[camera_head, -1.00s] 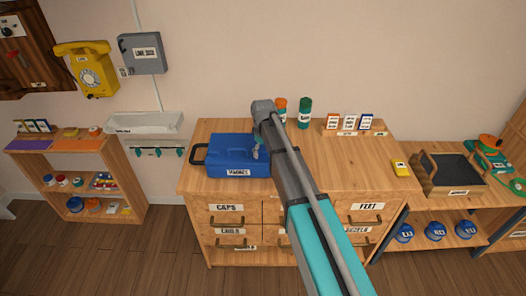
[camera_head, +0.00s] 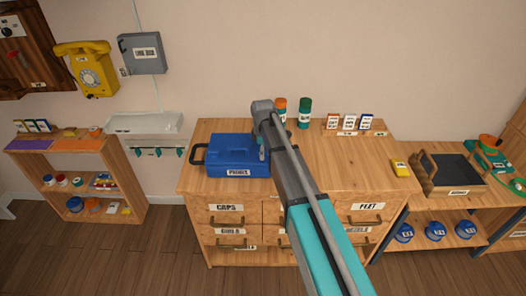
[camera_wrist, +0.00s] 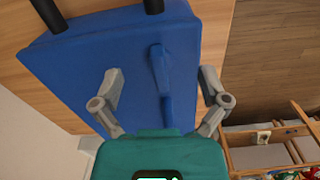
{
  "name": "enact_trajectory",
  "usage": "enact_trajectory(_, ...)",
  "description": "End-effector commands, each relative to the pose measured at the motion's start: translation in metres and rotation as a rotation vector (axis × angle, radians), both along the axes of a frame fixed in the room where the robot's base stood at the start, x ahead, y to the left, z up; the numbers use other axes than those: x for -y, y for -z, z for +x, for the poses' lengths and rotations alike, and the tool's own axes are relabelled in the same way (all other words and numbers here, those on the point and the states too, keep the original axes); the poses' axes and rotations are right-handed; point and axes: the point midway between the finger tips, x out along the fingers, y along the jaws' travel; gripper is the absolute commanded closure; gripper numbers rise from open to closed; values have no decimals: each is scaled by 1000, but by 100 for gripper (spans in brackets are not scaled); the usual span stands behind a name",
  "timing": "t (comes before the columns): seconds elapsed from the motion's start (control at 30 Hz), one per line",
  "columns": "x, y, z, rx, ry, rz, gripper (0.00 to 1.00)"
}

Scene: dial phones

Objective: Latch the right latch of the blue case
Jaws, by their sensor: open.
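The blue case (camera_head: 228,158) lies closed on the wooden cabinet top, with a black handle on its left in the head view. The wrist view shows the case (camera_wrist: 90,65) from close above. My gripper (camera_wrist: 162,82) is open, with one finger on each side of this strip and nothing held. In the head view my gripper (camera_head: 262,150) is at the right end of the case, partly hidden by my arm. I cannot tell whether the latch is fastened.
An orange-topped can (camera_head: 280,112) and a green can (camera_head: 305,113) stand behind my arm. A card rack (camera_head: 345,130) and a yellow object (camera_head: 400,164) are to the right. The cabinet top (camera_head: 350,170) right of my arm is mostly clear.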

Motion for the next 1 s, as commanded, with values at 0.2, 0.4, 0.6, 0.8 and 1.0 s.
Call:
enact_trajectory(0.2, 0, -10, 0, 0, -103, 0, 6)
enact_trajectory(0.4, 0, -27, 0, 0, -100, 0, 6)
enact_trajectory(0.6, 0, -43, 0, 0, -99, 0, 6)
enact_trajectory(0.8, 0, -60, 0, 0, -98, 0, 6)
enact_trajectory(1.0, 0, -76, 0, 0, -98, 0, 6)
